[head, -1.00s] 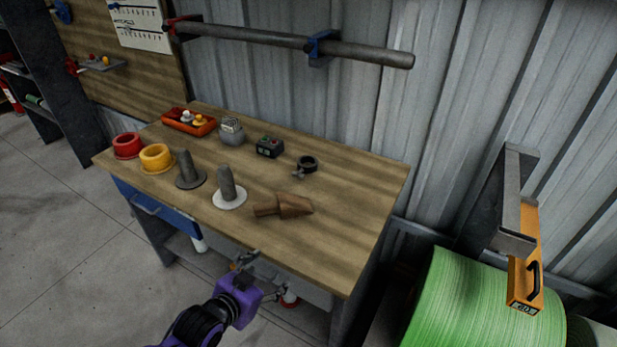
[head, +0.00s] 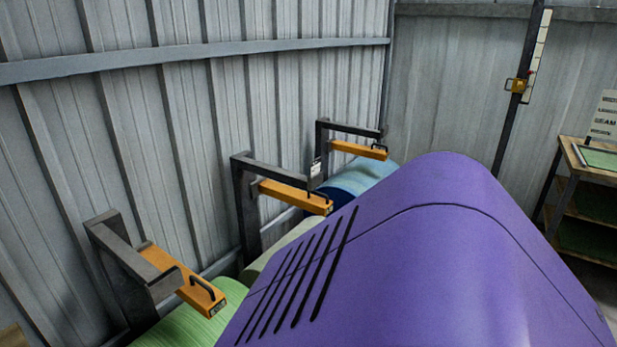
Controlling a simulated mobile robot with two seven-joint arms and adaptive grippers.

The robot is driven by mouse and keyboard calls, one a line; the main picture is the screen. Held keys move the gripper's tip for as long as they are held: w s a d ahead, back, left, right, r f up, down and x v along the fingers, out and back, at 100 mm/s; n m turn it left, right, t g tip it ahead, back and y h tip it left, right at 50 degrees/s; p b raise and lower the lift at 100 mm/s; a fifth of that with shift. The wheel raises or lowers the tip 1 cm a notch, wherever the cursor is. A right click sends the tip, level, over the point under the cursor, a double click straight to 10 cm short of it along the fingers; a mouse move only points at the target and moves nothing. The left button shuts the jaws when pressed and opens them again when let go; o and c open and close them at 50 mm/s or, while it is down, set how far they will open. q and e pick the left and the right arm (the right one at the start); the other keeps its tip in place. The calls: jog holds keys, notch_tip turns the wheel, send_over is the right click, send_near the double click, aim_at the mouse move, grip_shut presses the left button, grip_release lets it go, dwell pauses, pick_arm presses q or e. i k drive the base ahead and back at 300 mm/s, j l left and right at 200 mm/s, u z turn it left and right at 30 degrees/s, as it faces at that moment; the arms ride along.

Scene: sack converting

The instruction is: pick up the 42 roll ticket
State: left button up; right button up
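The near orange block (head: 172,272) and the far one (head: 352,149) show no clear ticket. Neither of my grippers is in view. A large purple part of mine hides the lower right and middle.
A green roll (head: 185,325), a pale roll (head: 280,248) and a blue roll (head: 358,178) lie along the corrugated wall (head: 200,120), under brackets that jut out. A shelf rack (head: 570,185) stands at the right. Little floor shows.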

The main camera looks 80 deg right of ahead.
aim_at(315, 165)
jog(key=j+z, duration=0.15)
jog(key=z, duration=1.2)
jog(key=i+j, duration=0.05)
